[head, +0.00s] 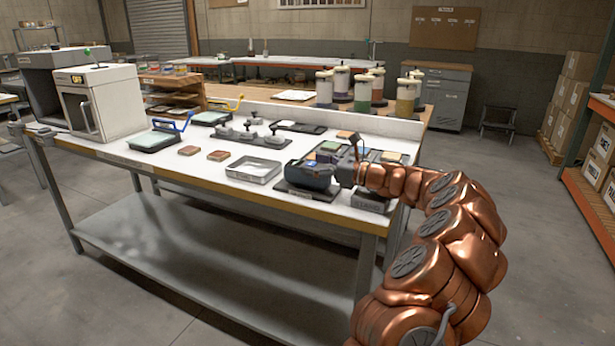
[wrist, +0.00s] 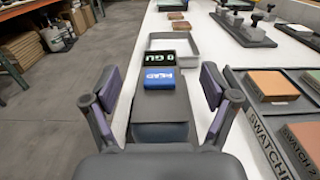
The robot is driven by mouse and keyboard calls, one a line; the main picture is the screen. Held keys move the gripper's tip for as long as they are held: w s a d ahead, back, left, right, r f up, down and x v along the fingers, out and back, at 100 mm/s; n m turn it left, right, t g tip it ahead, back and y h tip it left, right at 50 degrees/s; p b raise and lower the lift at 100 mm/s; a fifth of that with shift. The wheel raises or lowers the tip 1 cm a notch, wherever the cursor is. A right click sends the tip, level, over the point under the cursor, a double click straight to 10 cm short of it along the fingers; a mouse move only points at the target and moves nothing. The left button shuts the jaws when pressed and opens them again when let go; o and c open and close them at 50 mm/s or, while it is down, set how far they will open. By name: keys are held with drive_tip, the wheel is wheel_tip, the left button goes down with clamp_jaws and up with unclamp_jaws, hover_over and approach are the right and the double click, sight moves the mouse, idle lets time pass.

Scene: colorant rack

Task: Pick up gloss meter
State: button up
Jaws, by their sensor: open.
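The gloss meter (head: 308,176) is a dark blue block near the front edge of the white bench. It also shows in the wrist view (wrist: 163,105), with a dark display bearing green characters and a blue label at its far end. My gripper (wrist: 160,92) is open, with one finger to each side of the meter in the wrist view and gaps between. In the head view my gripper (head: 343,173) is at the meter's right end. The meter's near end is hidden by my gripper, and I cannot tell how deep the fingers reach around it.
A shallow grey metal tray (head: 253,169) lies just beyond the meter. A swatch board (wrist: 272,90) with coloured tiles lies to the right in the wrist view. Weighted holders (head: 250,136) stand farther back. The bench edge and open floor are to the left in the wrist view.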

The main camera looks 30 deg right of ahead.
drive_tip(key=c, duration=1.6)
drive_tip(key=shift+o, duration=0.2)
